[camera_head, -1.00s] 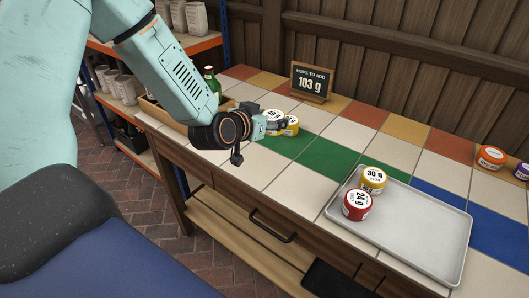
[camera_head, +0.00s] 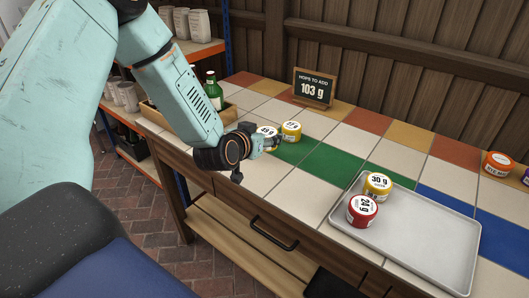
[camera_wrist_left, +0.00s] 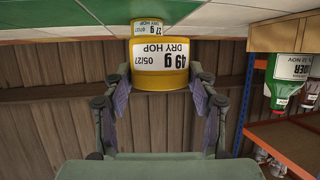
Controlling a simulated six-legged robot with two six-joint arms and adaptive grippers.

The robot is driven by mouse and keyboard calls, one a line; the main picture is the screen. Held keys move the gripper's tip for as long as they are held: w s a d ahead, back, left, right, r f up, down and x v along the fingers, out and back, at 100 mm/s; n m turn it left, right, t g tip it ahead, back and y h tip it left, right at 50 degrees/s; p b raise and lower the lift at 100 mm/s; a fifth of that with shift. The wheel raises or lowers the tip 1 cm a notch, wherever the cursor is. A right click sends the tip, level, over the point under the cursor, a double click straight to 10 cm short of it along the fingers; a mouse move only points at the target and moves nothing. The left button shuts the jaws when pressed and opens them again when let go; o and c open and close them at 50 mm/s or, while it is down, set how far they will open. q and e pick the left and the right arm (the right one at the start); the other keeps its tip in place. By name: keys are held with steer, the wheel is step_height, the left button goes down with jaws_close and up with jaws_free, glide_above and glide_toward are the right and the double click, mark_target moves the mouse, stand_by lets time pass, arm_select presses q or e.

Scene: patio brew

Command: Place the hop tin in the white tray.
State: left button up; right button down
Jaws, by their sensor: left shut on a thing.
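A yellow hop tin marked 49 g (camera_wrist_left: 160,60) is between the two fingers of my left gripper (camera_wrist_left: 160,88) in the left wrist view, and the gripper is shut on it. In the head view the tin (camera_head: 267,131) shows partly behind my left gripper (camera_head: 268,143), at the left part of the tiled counter. Whether it touches the counter is hard to tell. The white tray (camera_head: 425,240) lies at the right front of the counter. It holds a yellow tin marked 30 g (camera_head: 378,186) and a red tin marked 24 g (camera_head: 362,210). My right gripper is not in view.
Another yellow tin marked 27 g (camera_head: 291,131) stands just right of the held one. A sign reading 103 g (camera_head: 313,87) stands behind. An orange tin (camera_head: 498,165) is at the far right. A wooden crate with a green bottle (camera_head: 213,91) is at the left. The tray's right part is empty.

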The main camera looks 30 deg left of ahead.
arm_select(q)
step_height(320, 180, down, 4)
steer(key=shift+s+r+b, duration=0.1)
steer(key=shift+b, duration=0.4)
steer(key=shift+f, duration=0.25)
steer(key=shift+f, duration=0.1)
steer(key=o, duration=1.2)
steer(key=shift+c, duration=0.2)
